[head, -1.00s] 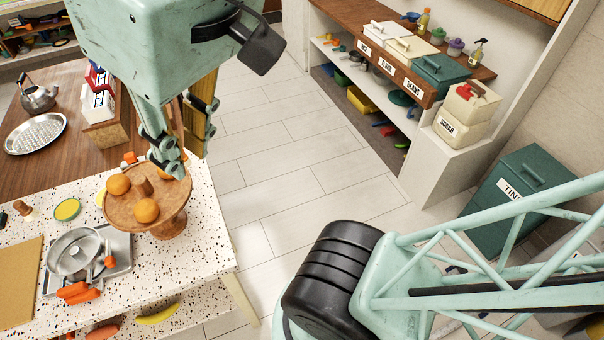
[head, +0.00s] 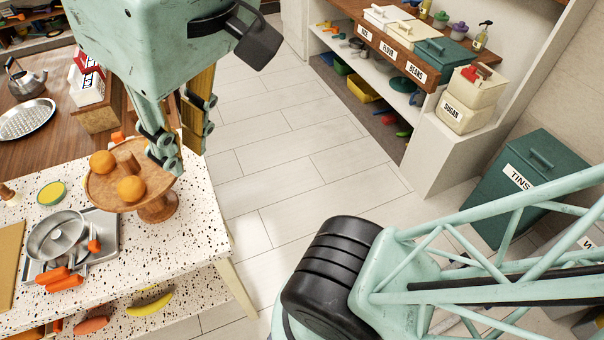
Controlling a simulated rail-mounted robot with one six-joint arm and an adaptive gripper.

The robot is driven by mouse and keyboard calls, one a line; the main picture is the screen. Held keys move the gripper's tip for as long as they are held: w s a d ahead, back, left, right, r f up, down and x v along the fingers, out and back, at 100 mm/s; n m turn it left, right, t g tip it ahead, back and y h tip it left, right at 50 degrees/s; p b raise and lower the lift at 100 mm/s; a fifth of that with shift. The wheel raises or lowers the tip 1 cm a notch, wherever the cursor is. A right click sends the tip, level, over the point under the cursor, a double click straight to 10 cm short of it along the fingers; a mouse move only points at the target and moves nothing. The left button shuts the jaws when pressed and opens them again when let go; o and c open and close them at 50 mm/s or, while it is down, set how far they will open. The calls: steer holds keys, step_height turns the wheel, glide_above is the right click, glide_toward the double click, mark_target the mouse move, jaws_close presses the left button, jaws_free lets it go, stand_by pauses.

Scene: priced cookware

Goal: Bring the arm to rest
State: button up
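My gripper (head: 183,152) hangs at the upper left of the head view, fingers pointing down. Its two black and teal fingers stand apart, with nothing visible between them. In the picture it overlaps the right rim of a round wooden stand (head: 105,192) with a raised middle. I cannot tell its height above the stand. The fingers hide part of the stand's right side.
The speckled counter (head: 190,240) holds a metal tray (head: 112,252) with a pan (head: 57,236), and carrots (head: 62,280). A banana (head: 150,303) lies on a lower shelf. A kettle (head: 28,80) stands at left. Labelled bins (head: 520,180) are at right. Floor between is clear.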

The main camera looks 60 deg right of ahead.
steer(key=shift+s+f+b, duration=0.2)
steer(key=shift+f+b, duration=1.1)
steer(key=shift+f, duration=0.7)
